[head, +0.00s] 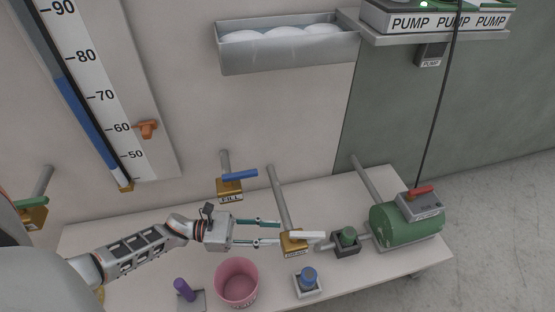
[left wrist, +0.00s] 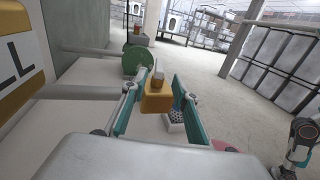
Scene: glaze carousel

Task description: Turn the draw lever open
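The draw valve (head: 294,241) is a brass block on a grey pipe with a white lever (head: 308,235) that points right in the head view. Its label is too small to read surely. My left gripper (head: 279,232) is open, with its two teal fingers level and pointing at the valve. In the left wrist view the brass valve (left wrist: 158,98) shows between the fingers, near their tips, with the lever seen end-on above it. I cannot tell whether the fingers touch it. Part of my right arm (left wrist: 304,130) shows at the right edge; its gripper is not clear.
A fill valve (head: 230,188) with a blue lever is behind my left gripper. A pink bucket (head: 237,285) stands below it. A blue-topped fixture (head: 308,279), a green-knobbed fixture (head: 347,241) and a green pump (head: 408,235) stand to the right. A purple-handled item (head: 185,290) is at front left.

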